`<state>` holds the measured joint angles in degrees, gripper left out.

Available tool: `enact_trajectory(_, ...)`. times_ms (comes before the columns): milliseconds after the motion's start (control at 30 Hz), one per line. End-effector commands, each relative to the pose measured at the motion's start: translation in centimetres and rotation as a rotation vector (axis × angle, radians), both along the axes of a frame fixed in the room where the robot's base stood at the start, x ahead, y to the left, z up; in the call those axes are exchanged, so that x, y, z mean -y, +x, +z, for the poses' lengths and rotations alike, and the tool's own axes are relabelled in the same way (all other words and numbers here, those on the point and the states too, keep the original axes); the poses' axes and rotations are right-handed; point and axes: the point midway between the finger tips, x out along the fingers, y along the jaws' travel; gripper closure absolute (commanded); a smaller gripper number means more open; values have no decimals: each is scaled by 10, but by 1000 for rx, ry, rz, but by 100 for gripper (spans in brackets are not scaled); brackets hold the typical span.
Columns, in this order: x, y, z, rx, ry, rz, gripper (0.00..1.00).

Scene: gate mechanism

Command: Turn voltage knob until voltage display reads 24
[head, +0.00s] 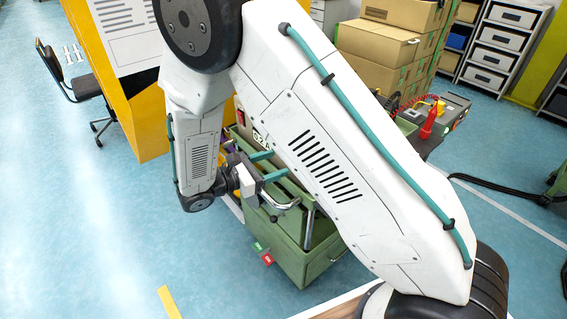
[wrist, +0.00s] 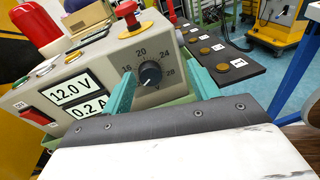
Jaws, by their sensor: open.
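The voltage knob (wrist: 150,73) is a dark dial on the sloped front of a grey power supply box (wrist: 105,55), ringed by marks including 16, 20, 24 and 28. The voltage display (wrist: 72,88) reads 12.0 V. My gripper (wrist: 160,88) is open in the wrist view, its two teal fingers on either side of the knob; I cannot tell how deep they reach. In the head view my gripper (head: 266,166) is beside the box, and my arm hides the knob.
A current display (wrist: 90,104) reads 0.2 A. A red switch (wrist: 35,116) and a red mushroom button (wrist: 128,12) are on the box. A black strip with round discs (wrist: 212,45) lies behind. The box stands on a green cart (head: 300,262) with a metal handle.

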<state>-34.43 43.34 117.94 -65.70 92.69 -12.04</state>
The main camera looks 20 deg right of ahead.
Motion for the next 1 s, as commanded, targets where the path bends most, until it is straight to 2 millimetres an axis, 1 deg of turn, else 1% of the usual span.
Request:
enact_trajectory(33,-9,3,-14,-23,-33,41,40)
enact_trajectory(100,-17,7,-26,-42,-67,84,40)
enact_trajectory(200,-24,10,-36,-59,-98,122,40)
enact_trajectory(267,-23,11,-39,-64,-106,132,40)
enact_trajectory(367,-15,15,-40,-66,-109,136,40)
enact_trajectory(600,22,26,-40,-64,-107,132,40)
enact_trajectory(700,35,30,-40,-65,-108,133,40)
enact_trajectory(833,45,34,-40,-64,-107,134,40)
enact_trajectory(1000,49,35,-40,-64,-107,135,40)
